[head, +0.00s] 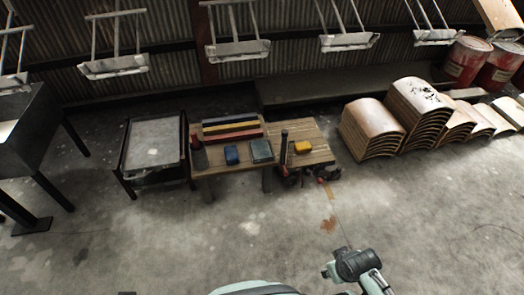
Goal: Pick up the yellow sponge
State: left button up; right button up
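The yellow sponge (303,147) lies flat on the right part of a low wooden table (318,156) in the head view. It is small and far off, with a dark upright post (284,148) just to its left. Nothing of mine touches it. Part of my own arm shows at the bottom right, well in front of the table, but I see no gripper fingers. My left gripper is not in view.
Left of the sponge are a grey-green block (262,151), a blue block (232,154), a dark bottle (199,154) and coloured bars (231,127). A metal cart (154,143) stands left, stacked curved panels (372,128) right. Hangers (237,49) hang above. The floor in front is clear.

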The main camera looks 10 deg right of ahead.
aim_at(306, 146)
jog(key=i+l+u, duration=0.25)
jog(key=l, duration=1.1)
jog(key=l+u, duration=0.3)
jog(key=l, duration=1.05)
